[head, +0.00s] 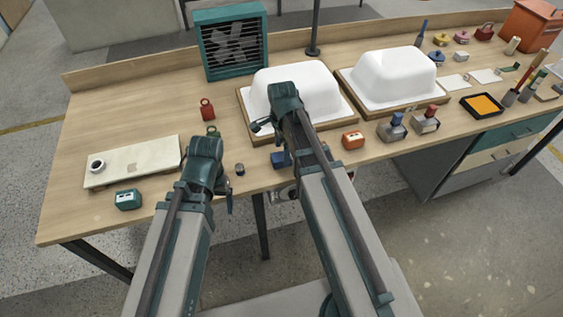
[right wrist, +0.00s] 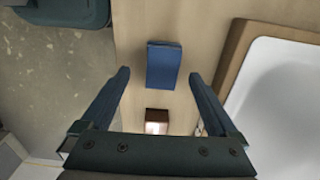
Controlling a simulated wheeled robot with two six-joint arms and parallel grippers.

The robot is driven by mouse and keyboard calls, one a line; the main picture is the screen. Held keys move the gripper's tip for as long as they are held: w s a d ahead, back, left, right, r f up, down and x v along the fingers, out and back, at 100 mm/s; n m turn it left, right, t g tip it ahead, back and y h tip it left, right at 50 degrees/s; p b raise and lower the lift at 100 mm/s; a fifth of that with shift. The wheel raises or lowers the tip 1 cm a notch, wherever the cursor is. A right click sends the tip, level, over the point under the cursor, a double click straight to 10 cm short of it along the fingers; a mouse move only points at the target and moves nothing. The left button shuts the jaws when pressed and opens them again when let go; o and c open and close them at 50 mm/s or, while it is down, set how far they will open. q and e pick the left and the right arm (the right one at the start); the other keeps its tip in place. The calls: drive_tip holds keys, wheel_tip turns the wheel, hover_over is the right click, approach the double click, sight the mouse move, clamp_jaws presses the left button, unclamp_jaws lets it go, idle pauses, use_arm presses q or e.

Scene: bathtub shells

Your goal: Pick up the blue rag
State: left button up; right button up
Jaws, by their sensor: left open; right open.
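The blue rag (head: 279,160) lies as a small folded block on the workbench, in front of the left white tub shell and partly beside my right arm in the head view. In the right wrist view the blue rag (right wrist: 164,66) is a blue rectangle at the upper middle. My right gripper (right wrist: 159,75) is open there, its fingertips to either side of the rag's lower part with gaps on both sides. Its height over the rag is unclear. In the head view my right gripper (head: 262,125) is partly hidden by its wrist. My left gripper (head: 229,198) is open and empty near the front edge.
Two white tub shells (head: 305,88) (head: 398,75) sit on wooden boards. An orange box (head: 353,140) and clamps (head: 392,128) stand right of the rag.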

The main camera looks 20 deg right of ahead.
sight(282, 156)
drive_tip(key=f+b, duration=0.1)
drive_tip(key=f, duration=0.1)
drive_tip(key=f+b, duration=0.2)
drive_tip(key=shift+w, duration=0.2)
drive_tip(key=shift+r, duration=0.1)
drive_tip(key=c, duration=1.5)
drive_tip(key=shift+o, duration=0.2)
drive_tip(key=shift+r+p, duration=0.2)
drive_tip(key=shift+p, duration=0.1)
